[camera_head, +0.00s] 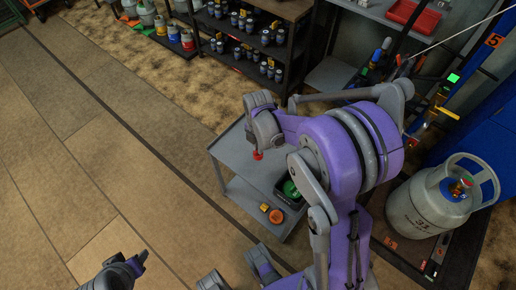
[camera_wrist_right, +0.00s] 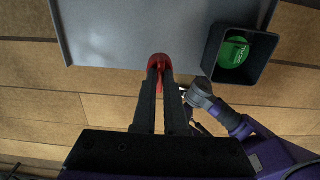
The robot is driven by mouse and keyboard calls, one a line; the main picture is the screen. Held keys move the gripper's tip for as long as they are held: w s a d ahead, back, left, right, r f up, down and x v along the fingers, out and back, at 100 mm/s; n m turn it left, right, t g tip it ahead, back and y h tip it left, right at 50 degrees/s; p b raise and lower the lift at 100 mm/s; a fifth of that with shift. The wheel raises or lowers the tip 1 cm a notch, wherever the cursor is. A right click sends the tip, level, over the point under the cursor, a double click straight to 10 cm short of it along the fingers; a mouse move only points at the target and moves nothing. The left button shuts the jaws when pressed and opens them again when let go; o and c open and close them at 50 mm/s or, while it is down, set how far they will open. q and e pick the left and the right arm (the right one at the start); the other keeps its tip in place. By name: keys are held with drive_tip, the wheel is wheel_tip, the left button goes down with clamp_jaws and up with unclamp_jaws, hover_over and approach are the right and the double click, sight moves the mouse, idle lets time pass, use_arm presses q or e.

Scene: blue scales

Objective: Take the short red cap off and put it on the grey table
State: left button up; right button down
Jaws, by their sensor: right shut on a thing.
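My right gripper (camera_head: 258,149) is shut on the short red cap (camera_head: 257,156), which shows just below the fingers in the head view. In the right wrist view the red cap (camera_wrist_right: 160,61) sits between the tips of the two dark fingers (camera_wrist_right: 160,72), in line with the near edge of the grey table (camera_wrist_right: 130,30). In the head view the cap appears over the grey table (camera_head: 230,151); I cannot tell whether it touches the top. My left gripper (camera_head: 140,262) is at the bottom left, away from the table; its jaw opening is unclear.
An orange round thing (camera_head: 276,216) is on the lower shelf. A grey gas cylinder (camera_head: 428,208) stands at the right. Shelves (camera_head: 258,45) stand behind; the floor at left is clear.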

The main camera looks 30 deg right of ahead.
drive_tip(key=shift+w+f+b, duration=0.1)
drive_tip(key=shift+f+b, duration=0.25)
drive_tip(key=shift+f, duration=0.2)
wheel_tip(320, 180, down, 10)
drive_tip(key=b, duration=0.7)
drive_tip(key=c, duration=0.9)
unclamp_jaws()
wheel_tip(320, 180, up, 11)
drive_tip(key=p, duration=0.2)
drive_tip(key=shift+f+p, duration=0.1)
drive_tip(key=shift+p, duration=0.25)
